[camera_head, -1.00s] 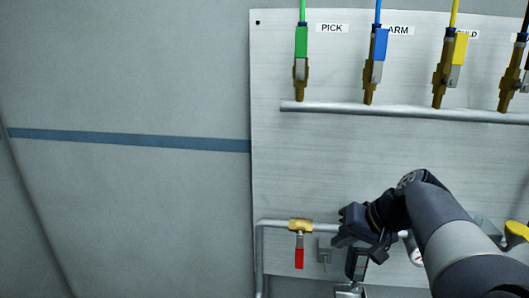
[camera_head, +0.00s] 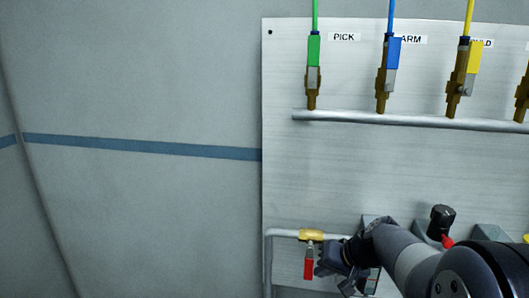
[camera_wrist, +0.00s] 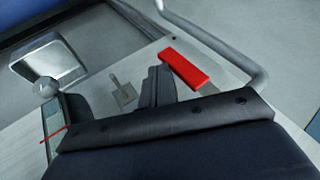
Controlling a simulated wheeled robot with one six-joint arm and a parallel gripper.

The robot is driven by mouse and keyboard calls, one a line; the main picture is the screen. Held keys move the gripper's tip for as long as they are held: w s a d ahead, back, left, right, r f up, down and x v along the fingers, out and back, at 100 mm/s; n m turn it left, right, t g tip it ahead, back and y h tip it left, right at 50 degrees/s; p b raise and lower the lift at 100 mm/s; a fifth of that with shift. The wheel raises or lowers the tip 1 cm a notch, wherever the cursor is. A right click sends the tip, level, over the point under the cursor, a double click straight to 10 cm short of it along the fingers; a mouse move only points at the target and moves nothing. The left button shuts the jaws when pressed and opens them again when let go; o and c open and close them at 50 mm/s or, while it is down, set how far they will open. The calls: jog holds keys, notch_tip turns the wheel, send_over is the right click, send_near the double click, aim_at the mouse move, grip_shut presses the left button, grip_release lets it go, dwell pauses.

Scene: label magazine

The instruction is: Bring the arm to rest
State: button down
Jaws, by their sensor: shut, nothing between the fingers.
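My gripper (camera_head: 333,262) is low at the panel's lower left in the head view, just right of a red valve handle (camera_head: 308,268) that hangs down. In the wrist view its dark fingers (camera_wrist: 158,86) are together with nothing between them. The red handle (camera_wrist: 188,69) shows beside the fingertips there; I cannot tell the exact gap. My bent arm comes in from the lower right and hides part of the panel's lower edge.
A pale panel (camera_head: 350,180) carries a pipe rail (camera_head: 400,120) with green (camera_head: 313,50), blue (camera_head: 392,52) and yellow (camera_head: 473,57) tagged valves above. A black knob (camera_head: 442,215) stands near my arm. A metal tray (camera_wrist: 48,63) shows in the wrist view. The wall at left is clear.

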jog(key=shift+r, duration=0.15)
jog(key=s+d+r+h+p, duration=0.1)
jog(key=s+d+r+p, duration=0.3)
jog(key=d+r, duration=0.4)
jog(key=v, duration=0.3)
jog(key=shift+a, duration=0.2)
dwell(1.9)
